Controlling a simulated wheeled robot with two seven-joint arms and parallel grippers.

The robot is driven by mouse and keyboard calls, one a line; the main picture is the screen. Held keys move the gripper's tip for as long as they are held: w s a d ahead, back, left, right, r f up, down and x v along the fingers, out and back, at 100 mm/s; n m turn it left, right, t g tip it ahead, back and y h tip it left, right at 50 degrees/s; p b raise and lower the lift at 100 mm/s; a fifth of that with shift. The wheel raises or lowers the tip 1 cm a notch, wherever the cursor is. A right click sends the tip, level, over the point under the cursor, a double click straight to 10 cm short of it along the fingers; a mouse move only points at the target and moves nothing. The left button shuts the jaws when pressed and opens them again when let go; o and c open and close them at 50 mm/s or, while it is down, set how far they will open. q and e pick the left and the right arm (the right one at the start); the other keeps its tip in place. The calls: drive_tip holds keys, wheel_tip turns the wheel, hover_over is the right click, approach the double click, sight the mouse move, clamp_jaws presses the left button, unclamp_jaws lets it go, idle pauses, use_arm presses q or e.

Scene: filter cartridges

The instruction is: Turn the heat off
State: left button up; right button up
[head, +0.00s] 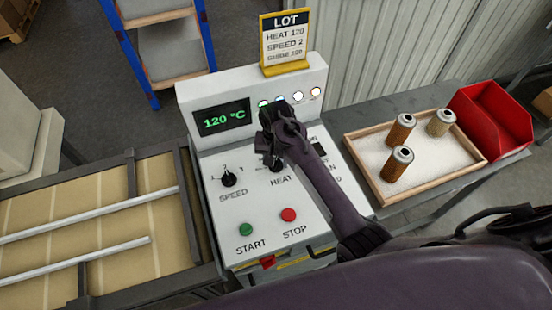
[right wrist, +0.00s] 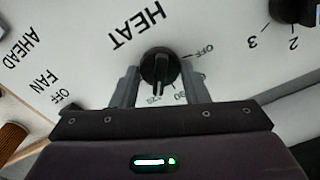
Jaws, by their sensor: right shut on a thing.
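The HEAT knob (right wrist: 160,66) is a black dial on the white control panel (head: 262,215). In the right wrist view its pointer is turned toward the 120 end of its scale, away from the OFF mark. My right gripper (right wrist: 160,88) has a finger on each side of the knob and is shut on it. In the head view the right gripper (head: 277,150) reaches over the panel and hides most of the knob and its scale. The green display (head: 223,120) reads 120 °C. My left gripper is not in view.
The SPEED knob (head: 228,179) is left of HEAT, above a green START button (head: 246,230) and a red STOP button (head: 288,215). A LOT sign (head: 286,40) stands on top. A wooden tray (head: 372,180) with cartridges and a red bin (head: 490,120) are at right.

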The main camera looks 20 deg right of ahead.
drive_tip(key=n, duration=0.5)
drive_tip(key=shift+n, duration=0.4)
drive_tip(key=n, duration=0.6)
drive_tip(key=shift+a, duration=0.1)
drive_tip(key=n, duration=0.5)
drive_tip(key=shift+n, duration=0.3)
drive_tip(key=n, duration=0.5)
drive_tip(key=shift+n, duration=0.4)
drive_tip(key=o, duration=1)
